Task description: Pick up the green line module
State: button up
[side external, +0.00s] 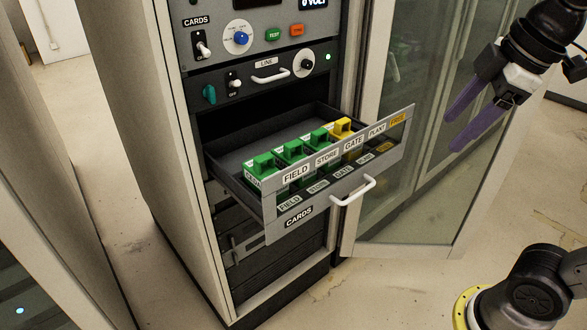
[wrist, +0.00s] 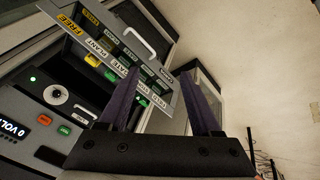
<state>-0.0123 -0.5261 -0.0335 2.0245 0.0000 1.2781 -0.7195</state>
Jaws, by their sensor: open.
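Three green modules (side external: 263,162) (side external: 292,150) (side external: 319,137) and one yellow module (side external: 342,127) sit in a row in an open drawer (side external: 274,225), just behind its front. The front carries the labels FIELD, STORE, GATE, PLANT and FREE. The wrist view shows the yellow module (wrist: 92,60) and a green module (wrist: 112,75), with other green ones partly covered by a finger. My gripper (side external: 454,130), with purple fingers, is open and empty. It hangs to the right of the drawer and above it, apart from every module; its fingers also show in the wrist view (wrist: 163,71).
The drawer has a white handle (side external: 353,191) in front. A control panel (side external: 265,75) with knobs and switches is above it. An open glass door (side external: 430,190) stands right of the cabinet, behind my gripper. The drawer's rear floor is empty.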

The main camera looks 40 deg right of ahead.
jog(key=w+r+n+g, duration=0.1)
jog(key=w+r+n, duration=0.3)
jog(key=w+r, duration=0.35)
jog(key=n+g, duration=0.4)
jog(key=n, duration=0.2)
send_over(293, 143)
notch_tip(293, 143, down, 11)
notch_tip(293, 143, down, 14)
jog(key=shift+r, duration=0.15)
grip_shut()
jog(key=shift+r, duration=0.1)
